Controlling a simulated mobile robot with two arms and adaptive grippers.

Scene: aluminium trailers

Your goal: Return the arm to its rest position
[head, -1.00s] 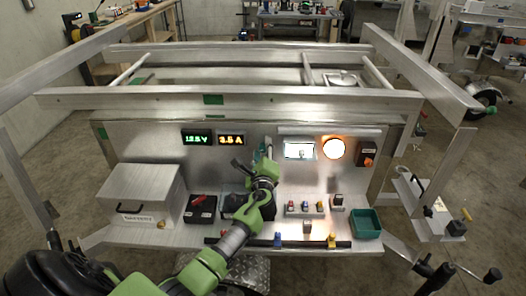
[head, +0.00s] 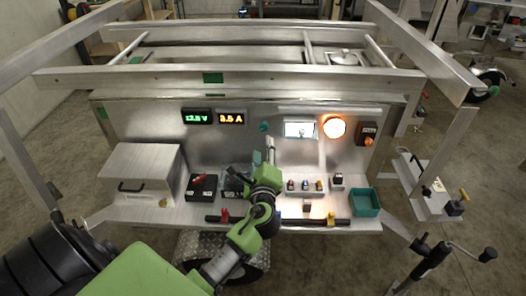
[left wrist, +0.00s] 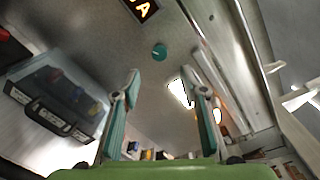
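My left arm reaches in from the lower left of the head view. Its gripper (head: 268,155) points up in front of the metal panel (head: 160,143), below a teal round knob (head: 264,126). In the left wrist view the two fingers of the gripper (left wrist: 163,105) stand apart with nothing between them. The teal knob (left wrist: 159,52) shows beyond the fingertips, apart from them. My right gripper does not show.
A shelf carries a metal box (head: 142,175), a black battery (head: 202,187), a clear case (left wrist: 62,95), small coloured blocks (head: 306,186) and a green tray (head: 365,201). A black bar (head: 290,221) runs along the front edge.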

